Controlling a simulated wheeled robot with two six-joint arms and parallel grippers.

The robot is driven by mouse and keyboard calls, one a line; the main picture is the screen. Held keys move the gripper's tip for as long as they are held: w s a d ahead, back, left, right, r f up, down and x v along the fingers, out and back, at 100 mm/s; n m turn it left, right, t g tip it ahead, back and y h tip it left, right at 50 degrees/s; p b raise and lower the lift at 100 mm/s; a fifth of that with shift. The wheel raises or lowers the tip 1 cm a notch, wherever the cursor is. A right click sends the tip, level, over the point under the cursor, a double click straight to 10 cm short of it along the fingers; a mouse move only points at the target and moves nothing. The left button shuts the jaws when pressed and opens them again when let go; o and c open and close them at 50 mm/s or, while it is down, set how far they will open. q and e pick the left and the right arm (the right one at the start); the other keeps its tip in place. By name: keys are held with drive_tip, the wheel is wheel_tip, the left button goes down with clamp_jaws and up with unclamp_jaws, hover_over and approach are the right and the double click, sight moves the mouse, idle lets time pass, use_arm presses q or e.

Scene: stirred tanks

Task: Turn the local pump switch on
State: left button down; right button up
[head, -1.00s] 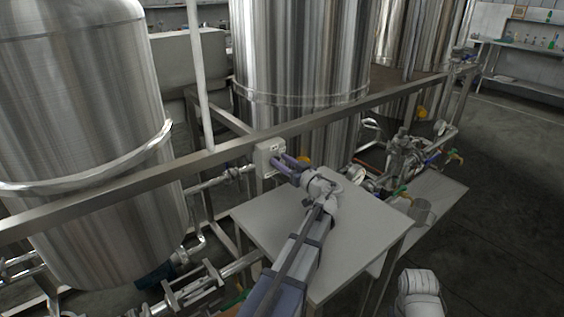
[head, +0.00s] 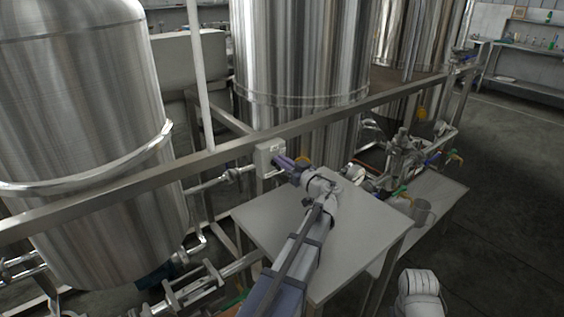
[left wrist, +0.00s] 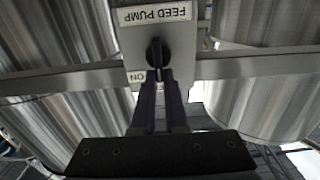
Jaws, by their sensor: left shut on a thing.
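The pump switch box (head: 267,157) is a pale box fixed to the metal rail in the middle of the head view. In the left wrist view the box (left wrist: 127,42) appears upside down, with a "FEED PUMP" label and an "ON" mark beside a black rotary knob (left wrist: 155,53). My left gripper (head: 279,161) reaches the front of the box. In the left wrist view its two fingers (left wrist: 158,76) are close together on the knob, shut on it. The fingers partly hide the lower markings. My right gripper is not in view; only part of my right arm shows at the bottom.
A grey table (head: 355,255) lies beneath my left arm. Large steel tanks (head: 85,140) stand behind the long metal rail (head: 110,183). Pipes and valves (head: 405,155) crowd the right side. Open floor (head: 500,210) lies at the far right.

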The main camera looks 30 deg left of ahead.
use_arm(q)
drive_tip(key=shift+f, duration=0.2)
drive_tip(key=m, duration=0.7)
drive_tip(key=w+f+m+b, duration=0.1)
drive_tip(key=m, duration=0.3)
drive_tip(key=shift+w+d+m, duration=0.1)
drive_tip(key=shift+d+m, duration=0.1)
drive_tip(key=shift+m, duration=0.1)
idle(0.6)
drive_tip(key=c, duration=0.9)
unclamp_jaws()
drive_tip(key=shift+w+r, duration=0.1)
drive_tip(key=shift+c, duration=0.2)
drive_tip(key=v, duration=0.8)
